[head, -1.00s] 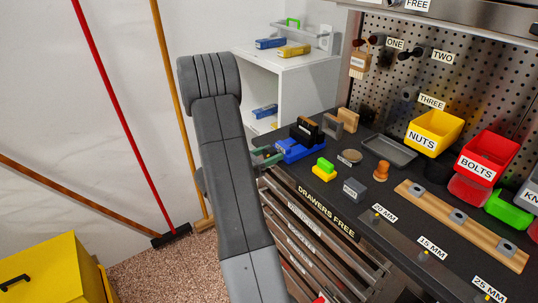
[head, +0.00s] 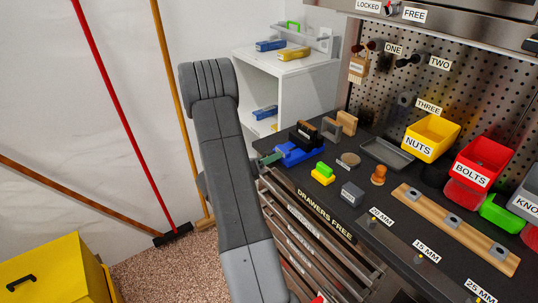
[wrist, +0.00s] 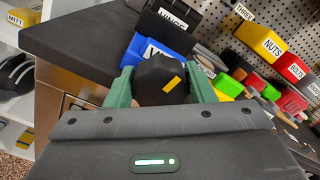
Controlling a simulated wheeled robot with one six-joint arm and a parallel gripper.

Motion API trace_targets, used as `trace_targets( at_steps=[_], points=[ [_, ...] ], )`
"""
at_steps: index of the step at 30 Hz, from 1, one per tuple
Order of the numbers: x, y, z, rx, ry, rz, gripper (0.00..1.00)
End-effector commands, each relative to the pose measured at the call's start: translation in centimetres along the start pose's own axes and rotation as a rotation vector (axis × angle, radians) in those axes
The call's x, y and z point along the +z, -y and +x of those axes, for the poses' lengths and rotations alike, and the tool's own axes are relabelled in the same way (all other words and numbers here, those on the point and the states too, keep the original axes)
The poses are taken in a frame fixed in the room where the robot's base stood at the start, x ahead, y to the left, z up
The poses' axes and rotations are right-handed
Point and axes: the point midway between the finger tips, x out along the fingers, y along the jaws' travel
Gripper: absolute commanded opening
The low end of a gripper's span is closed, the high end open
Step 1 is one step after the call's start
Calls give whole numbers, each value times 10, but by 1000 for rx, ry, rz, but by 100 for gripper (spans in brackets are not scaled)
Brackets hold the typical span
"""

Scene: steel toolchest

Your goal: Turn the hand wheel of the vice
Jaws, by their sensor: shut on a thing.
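The blue vice (head: 300,152) stands at the left end of the dark bench top; its blue body (wrist: 150,47) also shows in the wrist view. Its hand wheel is a black knob (wrist: 158,78) with an orange-yellow mark, facing me in the wrist view. My gripper (wrist: 160,88) has its green fingers on the left and right of the knob and is shut on it. In the head view my gripper (head: 271,158) is at the vice's left end, where the arm hides the knob.
A black block (wrist: 165,18) labelled HINGES is behind the vice. A green and yellow block (head: 323,174) and a grey block (head: 351,194) stand to its right. The yellow NUTS bin (head: 432,137) is farther right. A white shelf (head: 285,70) stands behind my arm.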

Motion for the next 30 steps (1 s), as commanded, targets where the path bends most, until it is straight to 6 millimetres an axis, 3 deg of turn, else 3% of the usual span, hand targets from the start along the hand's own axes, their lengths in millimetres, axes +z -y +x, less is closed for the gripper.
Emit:
trace_targets(
  at_steps=[18, 30],
  points=[
    [2, -2, 0, 0, 1, -535, 26],
    [0, -4, 0, 0, 2, -696, 26]
  ],
)
